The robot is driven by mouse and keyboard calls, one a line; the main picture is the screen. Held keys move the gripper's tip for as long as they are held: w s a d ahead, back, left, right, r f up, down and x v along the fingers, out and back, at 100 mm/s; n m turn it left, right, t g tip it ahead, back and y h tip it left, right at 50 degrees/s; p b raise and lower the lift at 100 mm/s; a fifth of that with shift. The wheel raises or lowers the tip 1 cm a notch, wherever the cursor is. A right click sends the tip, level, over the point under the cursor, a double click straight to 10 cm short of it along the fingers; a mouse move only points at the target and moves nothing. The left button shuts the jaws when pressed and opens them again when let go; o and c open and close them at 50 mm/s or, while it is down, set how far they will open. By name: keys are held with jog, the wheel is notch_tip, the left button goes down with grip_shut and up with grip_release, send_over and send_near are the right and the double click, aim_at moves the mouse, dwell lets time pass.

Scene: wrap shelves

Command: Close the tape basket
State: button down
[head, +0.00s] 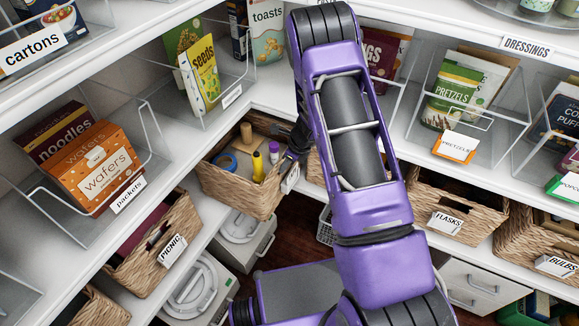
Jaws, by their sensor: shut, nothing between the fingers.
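A woven basket (235,190) stands at the inner corner of the lower shelves and juts out past the shelf edge over the floor gap. It holds a blue tape ring (224,162), a yellow marker-like item (257,166), a purple-capped item (273,151) and a brown block. A white label (290,180) hangs at its right front corner, its text too small and slanted to read. My gripper (290,160) is shut and empty beside the basket's right end, near the label. I cannot tell whether it touches the basket. My arm hides part of the shelf behind.
A PICNIC basket (150,250) is at the left, and FLASKS (455,200) and BULBS (530,240) baskets at the right. Clear bins with food packs fill the shelf above. White lidded boxes (243,237) stand below. Dark floor shows under the corner.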

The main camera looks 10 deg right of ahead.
dwell(0.3)
jog(key=shift+w+a+r, duration=0.1)
jog(key=shift+w+a, duration=0.3)
jog(key=shift+a, duration=0.05)
jog(key=w+a+p, duration=0.1)
jog(key=w+a, duration=0.8)
jog(key=a, duration=0.2)
jog(key=shift+w+a, duration=0.25)
jog(key=shift+a, duration=0.05)
